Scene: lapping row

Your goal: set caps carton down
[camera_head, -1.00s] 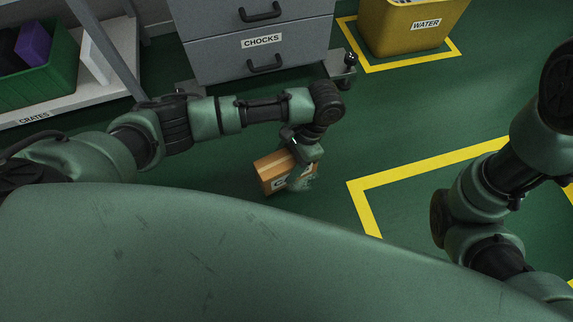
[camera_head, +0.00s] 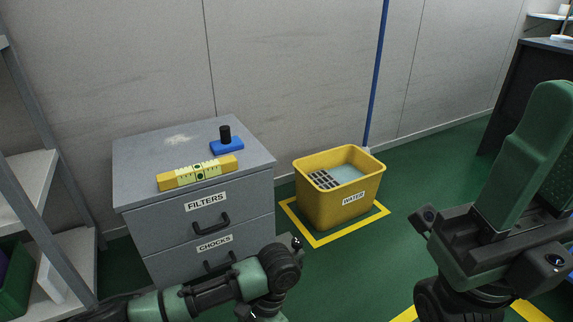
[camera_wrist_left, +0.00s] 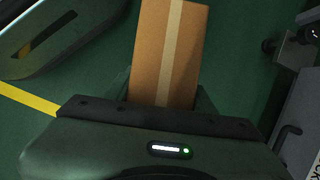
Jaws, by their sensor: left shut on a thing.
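The caps carton (camera_wrist_left: 172,50) is a brown cardboard box with a paler tape strip down its middle, seen in the left wrist view. My left gripper (camera_wrist_left: 165,92) is shut on it, with the green fingers at its two sides. Green floor shows around the carton; I cannot tell whether it touches the floor. In the head view my left arm reaches in low in front of the drawer cabinet, and the carton is out of that picture. My right gripper (camera_head: 525,165) is raised at the right edge with no carton visible in it; its finger gap is unclear.
A grey drawer cabinet (camera_head: 140,235) bears a yellow level (camera_head: 198,173) and a blue-based tool with a black knob (camera_head: 226,143). A yellow water bin (camera_head: 325,206) stands inside a yellow floor outline. A shelf rack (camera_head: 70,255) is at left. Green floor (camera_head: 365,265) is clear before the bin.

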